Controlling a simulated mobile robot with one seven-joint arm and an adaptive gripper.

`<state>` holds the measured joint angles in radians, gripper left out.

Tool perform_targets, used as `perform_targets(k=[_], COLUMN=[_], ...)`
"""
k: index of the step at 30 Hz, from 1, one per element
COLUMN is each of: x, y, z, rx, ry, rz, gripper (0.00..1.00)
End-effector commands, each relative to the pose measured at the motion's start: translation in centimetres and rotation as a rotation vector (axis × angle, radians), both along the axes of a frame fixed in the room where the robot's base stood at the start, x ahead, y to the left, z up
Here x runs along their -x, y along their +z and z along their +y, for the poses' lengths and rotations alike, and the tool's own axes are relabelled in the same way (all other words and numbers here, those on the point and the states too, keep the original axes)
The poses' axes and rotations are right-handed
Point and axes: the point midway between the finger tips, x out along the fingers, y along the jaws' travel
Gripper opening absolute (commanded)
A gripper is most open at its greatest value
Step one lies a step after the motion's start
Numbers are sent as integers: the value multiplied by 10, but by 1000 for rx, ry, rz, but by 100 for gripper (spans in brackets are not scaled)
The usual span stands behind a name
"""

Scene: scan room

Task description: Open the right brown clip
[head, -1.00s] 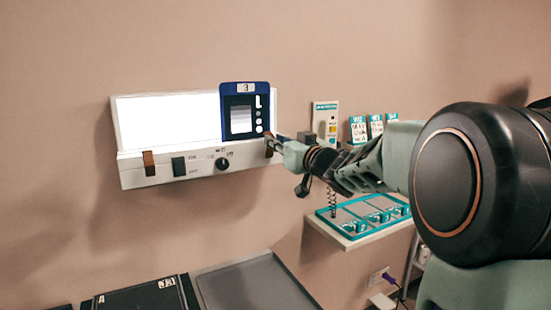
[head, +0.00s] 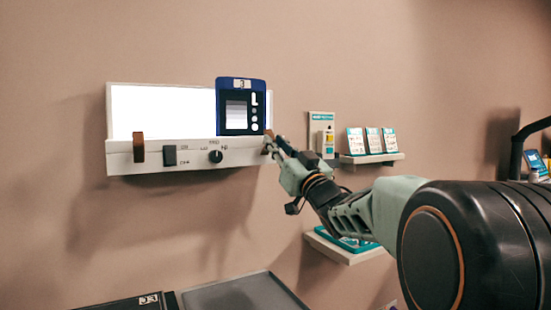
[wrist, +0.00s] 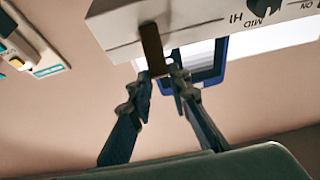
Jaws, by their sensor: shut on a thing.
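The right brown clip (wrist: 152,48) is on the front of the white light box (head: 190,154), at its right end. In the wrist view it shows as a narrow brown bar. My gripper (wrist: 163,72) is shut on its free end, one finger on either side. In the head view my gripper (head: 270,144) is at the right end of the box, and its fingers hide most of this clip. The left brown clip (head: 139,147) is upright at the other end. A blue device (head: 223,107) stands against the lit panel (head: 160,110), close to the right clip.
A black switch (head: 169,155) and a round knob (head: 215,156) are on the box front. A wall unit (head: 321,130) and a shelf with several cards (head: 372,141) are to the right. A grey tray (head: 245,294) is below.

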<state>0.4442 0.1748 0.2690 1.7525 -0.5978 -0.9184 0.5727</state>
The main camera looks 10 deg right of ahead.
Motion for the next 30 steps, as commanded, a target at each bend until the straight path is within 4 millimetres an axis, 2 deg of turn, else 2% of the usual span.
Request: perform_targets(k=[1,23,24,28,30], x=[0,1,1,1,1], y=[-7,-4,-4,-4,-4], z=[0,0,0,0,0], rx=[-4,-17,-17,-17,-17], ry=[0,0,0,0,0], rz=[-8,-48,-48,-48,-48], gripper=[0,0,20,35,35])
